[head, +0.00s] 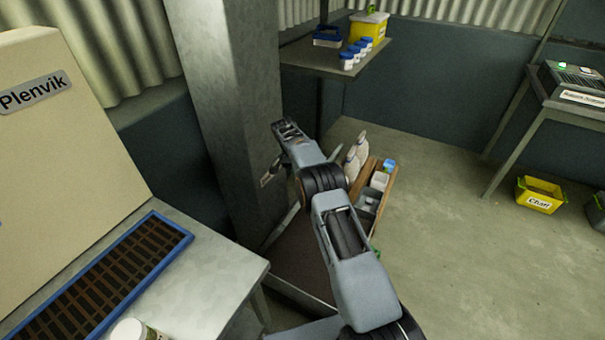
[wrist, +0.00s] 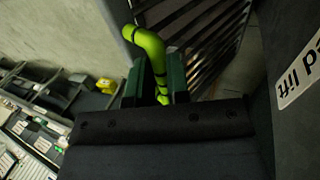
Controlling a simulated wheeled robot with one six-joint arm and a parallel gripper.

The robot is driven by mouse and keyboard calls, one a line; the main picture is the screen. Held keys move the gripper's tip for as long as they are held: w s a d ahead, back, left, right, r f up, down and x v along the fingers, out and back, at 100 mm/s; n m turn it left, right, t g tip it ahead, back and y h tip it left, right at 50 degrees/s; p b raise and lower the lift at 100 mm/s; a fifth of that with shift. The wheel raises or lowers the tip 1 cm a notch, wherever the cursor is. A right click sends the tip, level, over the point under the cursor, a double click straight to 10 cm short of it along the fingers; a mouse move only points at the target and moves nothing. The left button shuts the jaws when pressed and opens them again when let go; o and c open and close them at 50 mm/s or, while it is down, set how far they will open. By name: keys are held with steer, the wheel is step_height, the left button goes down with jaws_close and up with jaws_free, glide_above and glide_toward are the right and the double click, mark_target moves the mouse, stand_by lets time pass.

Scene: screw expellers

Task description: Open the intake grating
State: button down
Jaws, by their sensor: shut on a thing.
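In the wrist view, my gripper (wrist: 157,88) is shut on a bent lime-green handle (wrist: 150,48). The handle stands between the two dark green fingers, and its lower end shows just below them. A grating of dark parallel bars (wrist: 208,42) lies right behind and beside the handle. Part of the grating is cut off by the top edge, and I cannot tell how far it is tilted.
A label ending "ed lift" (wrist: 300,75) is on a dark panel at the right. A blue-framed brown grate (head: 105,275) lies on the bench at left, beside the cream Plenvik machine (head: 60,150). A wooden crate (head: 372,200) stands beyond my arm.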

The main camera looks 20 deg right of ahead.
steer(key=shift+s+a+f, duration=0.15)
steer(key=shift+a+f, duration=0.05)
steer(key=shift+f, duration=0.45)
steer(key=c, duration=1.1)
jaws_free()
steer(key=shift+f, duration=0.1)
steer(key=p+v, duration=0.6)
steer(key=v, duration=0.2)
steer(key=shift+w+d, duration=0.2)
steer(key=shift+w, duration=0.05)
steer(key=shift+d, duration=0.1)
